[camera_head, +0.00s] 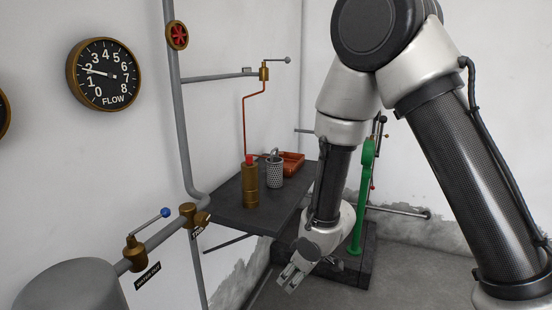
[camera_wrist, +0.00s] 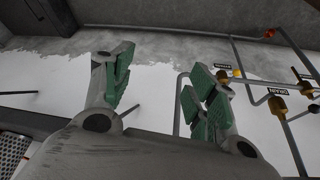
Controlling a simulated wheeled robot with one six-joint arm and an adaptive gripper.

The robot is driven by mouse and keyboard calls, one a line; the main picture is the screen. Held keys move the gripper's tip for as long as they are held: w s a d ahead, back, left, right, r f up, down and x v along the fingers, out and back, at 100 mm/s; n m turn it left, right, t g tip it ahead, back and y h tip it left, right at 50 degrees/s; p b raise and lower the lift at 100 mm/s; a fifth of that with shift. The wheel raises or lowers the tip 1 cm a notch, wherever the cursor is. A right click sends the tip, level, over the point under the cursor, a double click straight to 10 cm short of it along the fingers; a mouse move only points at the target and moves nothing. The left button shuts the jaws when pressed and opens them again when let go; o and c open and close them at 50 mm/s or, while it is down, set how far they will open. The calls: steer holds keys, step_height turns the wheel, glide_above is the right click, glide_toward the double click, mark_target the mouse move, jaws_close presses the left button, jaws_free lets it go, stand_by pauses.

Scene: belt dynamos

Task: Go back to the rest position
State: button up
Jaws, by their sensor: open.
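My gripper (camera_head: 291,277) hangs low in front of the dark wall shelf in the head view, below the shelf's front edge and left of the green stand. In the wrist view my gripper (camera_wrist: 155,90) shows its two green-padded fingers spread wide apart, with nothing between them. Behind the fingers are the white wall and grey floor. My gripper is apart from the shelf and touches nothing that I can see.
The dark shelf (camera_head: 228,213) holds a brass cylinder (camera_head: 250,188), a perforated metal cup (camera_head: 275,174) and a red tray (camera_head: 293,160). A green stand (camera_head: 362,200) is behind my arm. Pipes with valves (camera_head: 133,251) run along the left wall, below a flow gauge (camera_head: 104,74).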

steer(key=s+d+r+m+h, duration=0.1)
steer(key=s+d+r+m, duration=0.2)
steer(key=d+r, duration=0.7)
steer(key=s+d+r+m+t+h, duration=0.1)
steer(key=s+d+r+m, duration=0.3)
steer(key=s+d+r, duration=0.4)
steer(key=s+d+r+m+h, duration=0.1)
steer(key=s+d+r+m, duration=0.2)
steer(key=d+r, duration=1)
steer(key=s, duration=0.3)
steer(key=shift+d+m+h, duration=0.3)
steer(key=shift+d, duration=0.05)
